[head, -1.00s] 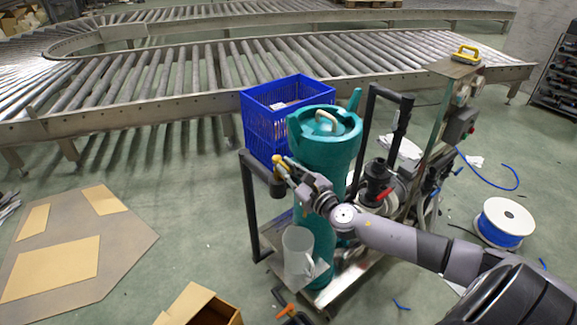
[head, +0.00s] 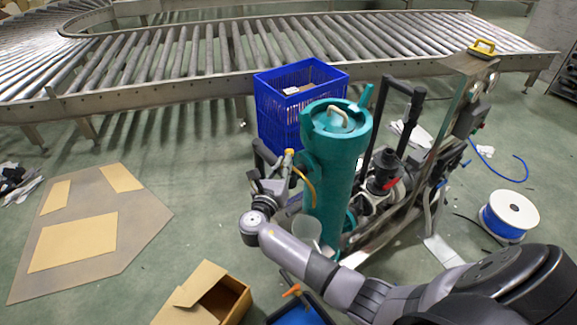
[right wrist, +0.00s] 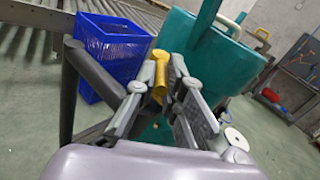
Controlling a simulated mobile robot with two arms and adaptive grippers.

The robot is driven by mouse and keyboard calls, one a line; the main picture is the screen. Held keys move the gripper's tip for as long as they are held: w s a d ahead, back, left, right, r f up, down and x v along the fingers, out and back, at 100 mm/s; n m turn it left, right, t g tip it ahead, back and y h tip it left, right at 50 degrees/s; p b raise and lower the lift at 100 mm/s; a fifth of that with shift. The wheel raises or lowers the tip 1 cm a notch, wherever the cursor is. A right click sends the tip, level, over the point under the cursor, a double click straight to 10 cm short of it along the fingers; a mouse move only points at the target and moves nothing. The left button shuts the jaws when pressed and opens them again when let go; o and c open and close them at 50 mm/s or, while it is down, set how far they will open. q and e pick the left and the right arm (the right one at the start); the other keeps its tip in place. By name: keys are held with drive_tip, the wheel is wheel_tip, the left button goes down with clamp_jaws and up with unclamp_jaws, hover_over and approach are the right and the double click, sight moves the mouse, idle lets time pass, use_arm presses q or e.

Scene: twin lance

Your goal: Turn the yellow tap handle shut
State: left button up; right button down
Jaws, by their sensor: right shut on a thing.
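The yellow tap handle (head: 289,155) stands at the upper left side of the teal cylinder (head: 334,165). It also shows in the right wrist view (right wrist: 159,78), between the two grey fingers. My right gripper (head: 284,172) is shut on the handle, with the fingers on either side of it. The handle's lower part and the tap body are largely hidden by the gripper. My left gripper is not in view.
A blue crate (head: 275,118) stands behind the cylinder. A black pipe frame (head: 386,110) and pump parts stand to its right. A cable spool (head: 508,217), an open cardboard box (head: 203,296) and flat cardboard (head: 140,220) lie around. A roller conveyor (head: 200,88) runs behind.

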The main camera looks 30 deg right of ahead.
drive_tip(key=shift+w+a+m+g+h+b, duration=0.2)
drive_tip(key=shift+w+m+g+h+b, duration=0.2)
drive_tip(key=shift+m+g+h+b, duration=0.55)
drive_tip(key=shift+w+a+m+g+h+b, duration=0.2)
drive_tip(key=shift+w+m+g+h+b, duration=0.25)
drive_tip(key=shift+m+g+b, duration=0.95)
drive_tip(key=shift+w+a+m+g+h+b, duration=0.2)
drive_tip(key=shift+w+m+g+h+b, duration=0.35)
drive_tip(key=shift+g+b, duration=1.15)
drive_tip(key=shift+s+g+p, duration=0.15)
drive_tip(key=shift+g+p, duration=0.1)
drive_tip(key=shift+p, duration=0.05)
drive_tip(key=c, duration=1.7)
unclamp_jaws()
drive_tip(key=shift+d, duration=0.1)
drive_tip(key=shift+o, duration=0.2)
